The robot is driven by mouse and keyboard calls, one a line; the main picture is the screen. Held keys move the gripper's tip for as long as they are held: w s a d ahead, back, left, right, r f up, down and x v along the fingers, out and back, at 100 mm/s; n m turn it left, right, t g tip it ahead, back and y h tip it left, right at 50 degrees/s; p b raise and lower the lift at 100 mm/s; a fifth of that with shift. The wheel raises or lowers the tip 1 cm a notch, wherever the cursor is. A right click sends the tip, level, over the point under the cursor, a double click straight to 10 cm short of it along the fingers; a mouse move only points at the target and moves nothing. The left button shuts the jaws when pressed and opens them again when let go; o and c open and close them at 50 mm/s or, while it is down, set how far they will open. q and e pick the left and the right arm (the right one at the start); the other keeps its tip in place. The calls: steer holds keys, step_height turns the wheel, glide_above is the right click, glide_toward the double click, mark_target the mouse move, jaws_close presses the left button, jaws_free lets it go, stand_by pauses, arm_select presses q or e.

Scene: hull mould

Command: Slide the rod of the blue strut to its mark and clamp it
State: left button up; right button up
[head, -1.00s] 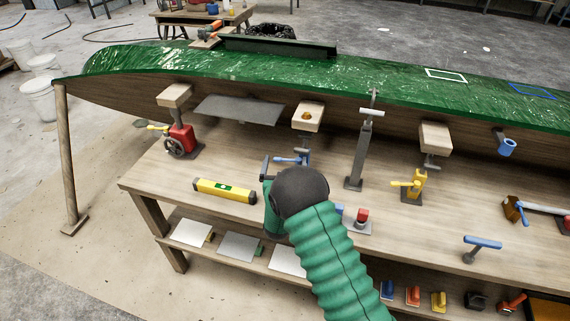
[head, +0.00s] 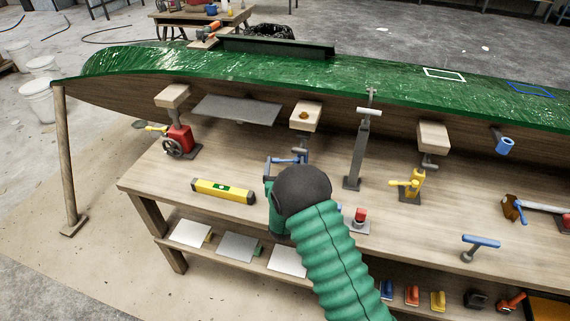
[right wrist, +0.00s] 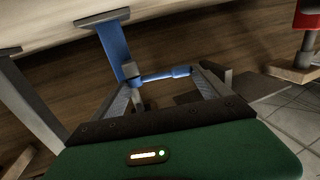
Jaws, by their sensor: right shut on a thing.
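The blue strut (head: 302,156) stands on the bench under the hull, partly hidden behind my right arm. A grey rod and a wooden block (head: 306,117) show above it. In the right wrist view, a blue post (right wrist: 113,48) has a grey plate on top, and a blue lever (right wrist: 158,77) runs to the right from it. My right gripper (head: 285,162) is at the strut's lever; in the wrist view its fingers (right wrist: 166,82) stand on either side of the lever, shut on it. I cannot make out the rod's mark. My left gripper is not in view.
A yellow level (head: 223,190) lies left of my arm. A red jack (head: 180,140) stands further left; a grey strut (head: 360,150) and a yellow one (head: 414,183) stand to the right. The green hull (head: 300,75) overhangs the bench (head: 160,180).

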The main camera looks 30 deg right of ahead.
steer(key=n+t+y, duration=0.1)
steer(key=y, duration=0.1)
steer(key=s+n+t+y+b, duration=0.1)
steer(key=n+y, duration=0.1)
steer(key=n+t+y, duration=0.1)
steer(key=y, duration=0.2)
steer(key=shift+s+f+n, duration=0.2)
steer(key=shift+s+n, duration=0.2)
steer(key=shift+s+a+n+y, duration=0.15)
steer(key=shift+n+y, duration=0.25)
steer(key=shift+y, duration=0.4)
steer(key=o, duration=1.8)
steer(key=shift+r, duration=0.1)
steer(key=shift+o, duration=0.5)
